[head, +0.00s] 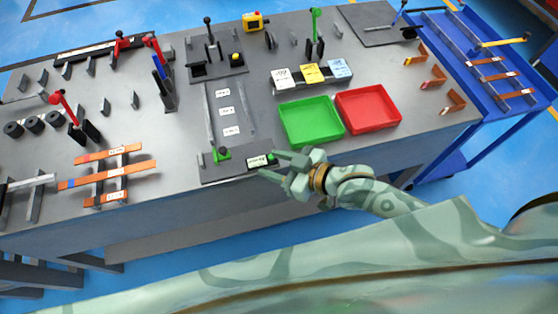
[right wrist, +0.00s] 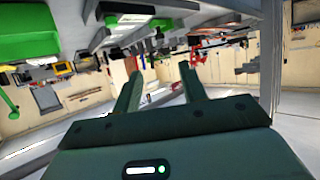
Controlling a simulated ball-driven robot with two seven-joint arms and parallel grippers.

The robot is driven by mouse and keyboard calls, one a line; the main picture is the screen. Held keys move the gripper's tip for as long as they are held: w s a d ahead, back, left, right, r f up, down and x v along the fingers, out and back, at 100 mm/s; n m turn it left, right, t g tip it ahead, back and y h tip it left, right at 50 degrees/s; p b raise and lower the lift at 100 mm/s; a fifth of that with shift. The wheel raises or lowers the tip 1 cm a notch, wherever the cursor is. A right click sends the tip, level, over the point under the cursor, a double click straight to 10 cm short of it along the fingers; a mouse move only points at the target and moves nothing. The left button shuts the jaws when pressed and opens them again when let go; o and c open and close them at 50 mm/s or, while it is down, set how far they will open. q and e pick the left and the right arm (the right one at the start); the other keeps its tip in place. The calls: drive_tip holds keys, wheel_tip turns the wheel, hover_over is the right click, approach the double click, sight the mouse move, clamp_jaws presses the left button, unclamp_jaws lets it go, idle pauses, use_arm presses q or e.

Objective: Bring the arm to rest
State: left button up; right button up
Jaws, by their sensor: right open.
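My right arm comes in from the lower right in the head view. In the right wrist view the two fingers of the gripper (right wrist: 158,85) are also spread and empty. Whether the gripper touches the device or bench edge, I cannot tell. My left gripper is in neither view.
A green tray (head: 311,140) and a red tray (head: 368,125) lie just beyond the right gripper. Orange busbars (head: 108,172) rest on supports at the left. A blue cart (head: 480,80) stands at the right. Blue floor is open in front of the bench.

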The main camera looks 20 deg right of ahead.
drive_tip(key=shift+s+d+r, duration=0.15)
drive_tip(key=shift+s+d, duration=0.1)
idle(0.4)
